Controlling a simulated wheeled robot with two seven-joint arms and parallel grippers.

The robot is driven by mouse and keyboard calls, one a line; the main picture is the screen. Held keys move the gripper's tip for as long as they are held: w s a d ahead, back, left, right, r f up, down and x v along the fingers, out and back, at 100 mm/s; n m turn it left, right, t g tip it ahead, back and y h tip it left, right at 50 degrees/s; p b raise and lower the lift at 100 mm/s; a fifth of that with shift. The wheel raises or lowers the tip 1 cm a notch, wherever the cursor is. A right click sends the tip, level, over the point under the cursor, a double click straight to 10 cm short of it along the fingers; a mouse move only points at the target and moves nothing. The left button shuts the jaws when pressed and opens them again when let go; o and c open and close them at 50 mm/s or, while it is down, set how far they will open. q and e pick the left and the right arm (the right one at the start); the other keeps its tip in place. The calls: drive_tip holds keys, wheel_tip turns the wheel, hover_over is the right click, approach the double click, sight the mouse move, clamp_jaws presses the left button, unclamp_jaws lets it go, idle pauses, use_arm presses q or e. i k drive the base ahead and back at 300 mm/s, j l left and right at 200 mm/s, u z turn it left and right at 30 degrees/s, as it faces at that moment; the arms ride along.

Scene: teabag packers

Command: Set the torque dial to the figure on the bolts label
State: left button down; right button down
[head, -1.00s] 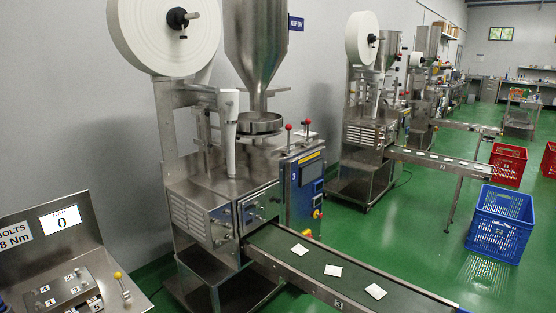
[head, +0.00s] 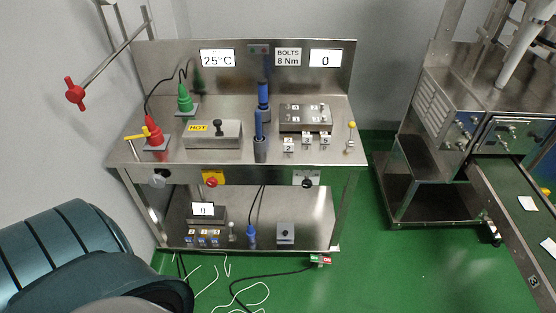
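The bolts label (head: 288,57) is a white plate on the back panel of the steel bench and reads "BOLTS 8 Nm". A white display (head: 325,58) to its right reads 0. A black knob on a pale plate (head: 307,181) sits on the bench's front edge at the right; its markings are too small to read, so I cannot tell its setting or be sure it is the torque dial. Neither of my grippers is in view.
The steel bench (head: 235,152) carries red and green plugs, a HOT block (head: 213,133), blue-handled tools (head: 261,120) and a block with numbered pieces (head: 306,117). A red knob on yellow (head: 213,180) is at the front. Cables lie on the green floor. A packing machine (head: 450,110) stands right.

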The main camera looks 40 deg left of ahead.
sight(307, 183)
drive_tip(key=u, duration=0.95)
